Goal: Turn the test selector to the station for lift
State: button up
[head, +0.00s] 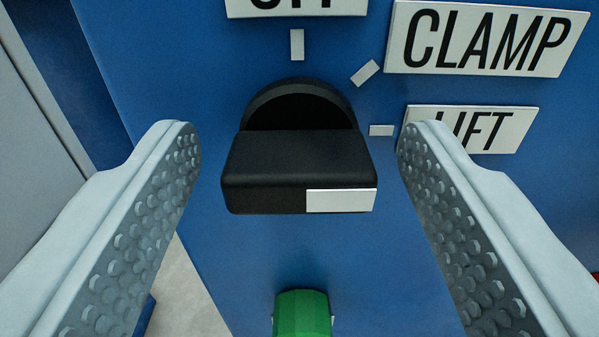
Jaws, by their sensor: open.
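The test selector (285,160) is a black knob with a bar-shaped handle on a blue panel. Its handle lies level across the picture, and the white mark (341,201) is on its right half, pointing right toward the LIFT side. The tick for lift (381,130) is just right of the knob, beside the LIFT label (490,128), which my right finger partly covers. My gripper (298,140) is open, with one finger on each side of the selector. Clear gaps show between both fingers and the handle.
The CLAMP label (487,40) is at the upper right, with a slanted tick (366,73). A cut-off label (297,5) is at the top, above an upright tick (297,45). A green part (302,315) sits below the selector. Bare blue panel (385,255) lies between them.

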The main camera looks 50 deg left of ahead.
jog(key=v, duration=1.7)
jog(key=shift+s, duration=0.2)
jog(key=shift+d, duration=0.15)
jog(key=w+d+r+m+t+h, duration=0.15)
jog(key=d+r, duration=0.25)
jog(key=r, duration=0.6)
jog(key=w+d+r+t+h, duration=0.15)
jog(key=d+r, duration=0.35)
jog(key=r, duration=0.5)
jog(key=w+d+r+m+t+h, duration=0.1)
jog(key=w+d+r+h, duration=0.25)
jog(key=r, duration=0.75)
jog(key=s+d+r+m+t+h, duration=0.1)
jog(key=s+d+r+h, duration=0.1)
jog(key=s+d+r, duration=0.35)
jog(key=s+d+r+m+t+h, duration=0.1)
jog(key=s+d+r+m, duration=0.15)
jog(key=d+r, duration=0.6)
jog(key=s+d+r+m+h, duration=0.1)
jog(key=s+d+r, duration=0.1)
jog(key=s+r, duration=0.3)
jog(key=s+d+r+m+h, duration=0.1)
jog(key=s+r, duration=0.5)
jog(key=s, duration=0.6)
jog(key=s+d+r+m+h, duration=0.1)
jog(key=s+d+r, duration=0.3)
jog(key=s, duration=0.5)
jog(key=shift+s+r+m+h, duration=0.2)
jog(key=shift+r+m+h, duration=0.2)
jog(key=shift+r+h, duration=0.3)
